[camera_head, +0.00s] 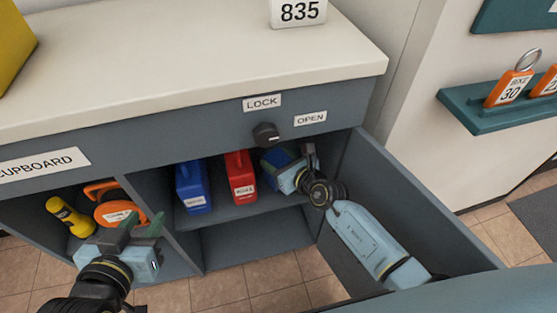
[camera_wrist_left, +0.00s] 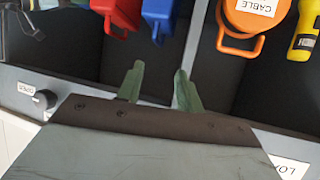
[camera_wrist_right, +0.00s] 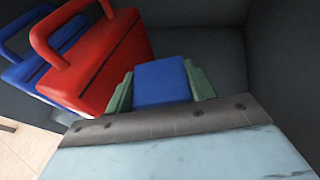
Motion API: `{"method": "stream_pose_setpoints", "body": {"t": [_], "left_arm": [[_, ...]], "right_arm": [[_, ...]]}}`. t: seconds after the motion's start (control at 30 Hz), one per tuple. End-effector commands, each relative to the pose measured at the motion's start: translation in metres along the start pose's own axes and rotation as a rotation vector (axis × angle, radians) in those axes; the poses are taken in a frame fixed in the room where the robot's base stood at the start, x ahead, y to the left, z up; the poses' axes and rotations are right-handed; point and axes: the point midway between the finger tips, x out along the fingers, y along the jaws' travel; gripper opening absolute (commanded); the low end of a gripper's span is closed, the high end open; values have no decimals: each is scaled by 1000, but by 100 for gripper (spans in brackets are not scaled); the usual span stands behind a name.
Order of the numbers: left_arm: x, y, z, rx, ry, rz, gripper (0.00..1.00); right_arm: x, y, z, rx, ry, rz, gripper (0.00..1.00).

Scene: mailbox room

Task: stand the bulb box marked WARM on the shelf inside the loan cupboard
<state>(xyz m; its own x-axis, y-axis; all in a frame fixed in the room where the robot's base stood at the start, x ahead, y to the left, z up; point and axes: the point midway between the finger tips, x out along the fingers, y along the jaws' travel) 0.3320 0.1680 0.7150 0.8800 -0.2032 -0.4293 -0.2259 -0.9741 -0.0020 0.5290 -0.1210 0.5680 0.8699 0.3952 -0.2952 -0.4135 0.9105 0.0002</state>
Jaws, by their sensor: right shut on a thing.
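A small blue box (camera_wrist_right: 160,82) is between the green fingers of my right gripper (camera_wrist_right: 161,90), which is shut on it. No marking on it can be read, so I cannot tell whether it says WARM. In the head view the blue box (camera_head: 277,158) is inside the right compartment of the cupboard (camera_head: 350,142), at shelf height, right of a red case. I cannot tell whether it touches the shelf (camera_head: 240,218). My left gripper (camera_head: 139,228) is open and empty in front of the cupboard's divider; its spread fingers also show in the left wrist view (camera_wrist_left: 158,88).
A blue case (camera_head: 192,188) and a red case (camera_head: 240,176) stand on the shelf, left of the box. An orange cable reel (camera_head: 110,208) and a yellow torch (camera_head: 68,216) are in the left compartment. The open door (camera_head: 420,215) is beside my right arm. The lower compartment looks empty.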

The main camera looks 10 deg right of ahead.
Motion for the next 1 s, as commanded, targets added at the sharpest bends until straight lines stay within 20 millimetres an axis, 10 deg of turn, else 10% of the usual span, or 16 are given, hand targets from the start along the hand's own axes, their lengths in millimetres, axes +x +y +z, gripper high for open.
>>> {"method": "stream_pose_setpoints", "body": {"t": [0.33, 0.37, 0.53, 1.0], "left_arm": [[1, 1, -6, 0, 36, 3, 36], [1, 1, -7, 0, 39, 3, 36], [1, 1, -6, 0, 37, 3, 36], [-2, -2, 8, -1, -50, -4, 36]], "right_arm": [[1, 0, -2, 0, -1, 0, 18], [1, 0, -2, 0, 0, 0, 55], [1, 0, -2, 0, 0, 0, 76], [-3, -1, 2, -1, 1, 1, 76]]}}
